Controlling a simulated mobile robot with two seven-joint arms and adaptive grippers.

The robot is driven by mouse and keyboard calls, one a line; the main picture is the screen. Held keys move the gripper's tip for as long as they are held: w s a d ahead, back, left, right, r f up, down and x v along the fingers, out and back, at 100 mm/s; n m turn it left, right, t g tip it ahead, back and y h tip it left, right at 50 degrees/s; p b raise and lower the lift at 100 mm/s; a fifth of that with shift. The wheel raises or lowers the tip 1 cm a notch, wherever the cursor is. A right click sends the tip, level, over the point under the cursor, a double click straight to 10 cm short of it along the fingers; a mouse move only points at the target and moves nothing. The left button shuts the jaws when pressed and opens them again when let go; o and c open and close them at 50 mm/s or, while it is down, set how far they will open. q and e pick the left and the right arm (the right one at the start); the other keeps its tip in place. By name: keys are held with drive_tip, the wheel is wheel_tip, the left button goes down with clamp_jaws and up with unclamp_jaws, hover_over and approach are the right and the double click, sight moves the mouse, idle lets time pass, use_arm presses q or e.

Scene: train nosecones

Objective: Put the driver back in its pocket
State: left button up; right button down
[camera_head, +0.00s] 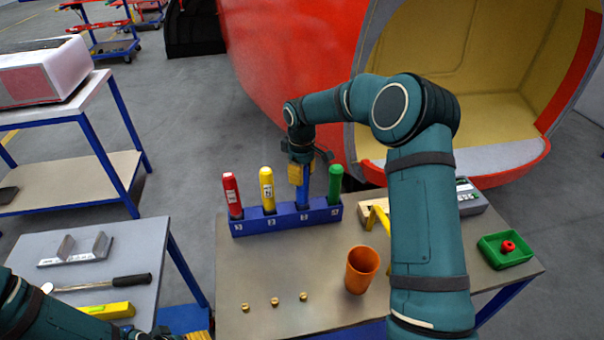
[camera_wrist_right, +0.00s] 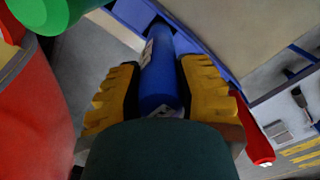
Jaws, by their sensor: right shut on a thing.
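A blue rack (camera_head: 262,226) with numbered pockets stands at the back of the workbench. The blue driver (camera_head: 303,193) is upright at the third pocket. Its lower end meets the rack; how deep it sits is hard to tell. My right gripper (camera_head: 299,175) is shut on the blue driver's upper part from above. In the right wrist view the blue driver (camera_wrist_right: 160,75) lies between the yellow fingers (camera_wrist_right: 158,95). A red driver (camera_head: 232,195), a yellow driver (camera_head: 267,189) and a green driver (camera_head: 335,185) stand in the other pockets. My left gripper (camera_head: 197,337) is mostly cut off at the bottom edge.
An orange cup (camera_head: 361,270) and several small brass parts (camera_head: 274,302) are on the workbench (camera_head: 240,270). A green bin (camera_head: 506,250) with a red part is at right. The red nosecone (camera_head: 285,70) rises behind. My right arm hides part of the bench.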

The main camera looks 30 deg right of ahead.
drive_tip(key=shift+f, duration=0.1)
drive_tip(key=c, duration=0.7)
unclamp_jaws()
wheel_tip(320, 180, up, 12)
drive_tip(key=shift+w+r, duration=0.15)
